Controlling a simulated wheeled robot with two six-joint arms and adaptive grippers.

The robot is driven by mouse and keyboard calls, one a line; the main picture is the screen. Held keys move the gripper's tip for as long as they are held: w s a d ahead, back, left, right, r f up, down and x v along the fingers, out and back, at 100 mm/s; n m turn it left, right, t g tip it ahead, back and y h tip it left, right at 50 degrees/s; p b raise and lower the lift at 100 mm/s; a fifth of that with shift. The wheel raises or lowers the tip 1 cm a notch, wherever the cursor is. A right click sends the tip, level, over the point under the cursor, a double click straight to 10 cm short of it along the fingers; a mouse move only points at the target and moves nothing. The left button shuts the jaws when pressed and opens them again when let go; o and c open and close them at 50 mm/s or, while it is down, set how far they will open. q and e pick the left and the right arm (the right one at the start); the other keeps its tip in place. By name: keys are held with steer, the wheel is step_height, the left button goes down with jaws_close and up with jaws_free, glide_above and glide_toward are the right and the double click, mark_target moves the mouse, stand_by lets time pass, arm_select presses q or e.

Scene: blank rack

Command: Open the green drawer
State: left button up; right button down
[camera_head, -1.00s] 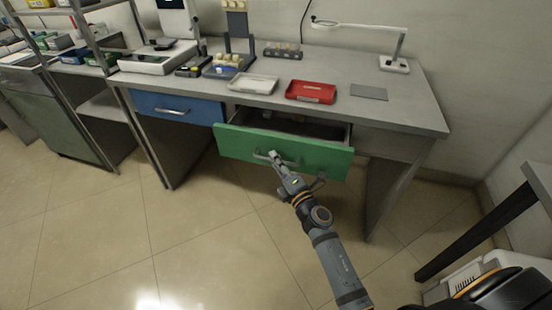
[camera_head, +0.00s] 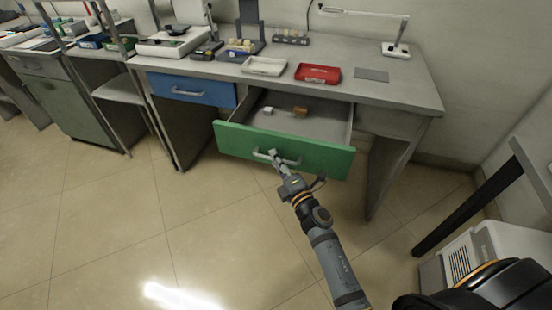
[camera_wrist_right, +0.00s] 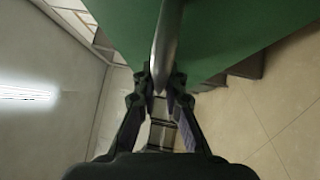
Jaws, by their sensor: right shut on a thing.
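The green drawer (camera_head: 240,142) stands well pulled out from under the grey desk, and its inside shows. A small white item (camera_head: 268,111) and a small brown item (camera_head: 300,112) lie in it. My right gripper (camera_head: 274,156) is at the drawer's metal handle (camera_head: 290,162). In the right wrist view, the two fingers of my right gripper (camera_wrist_right: 160,88) are closed around the handle bar (camera_wrist_right: 166,45), with the green drawer front (camera_wrist_right: 220,35) behind it. My left gripper is not in view.
A blue drawer (camera_head: 195,88) beside it is shut. On the desk (camera_head: 420,95) are a white tray (camera_head: 264,66), a red tray (camera_head: 318,73) and a lamp (camera_head: 396,50). A dark-legged table (camera_head: 470,205) and a white box (camera_head: 490,250) stand at the right. The floor in front is clear.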

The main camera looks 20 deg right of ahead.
steer(key=c, duration=1.7)
jaws_free()
steer(key=v, duration=1.2)
steer(key=shift+f, duration=0.1)
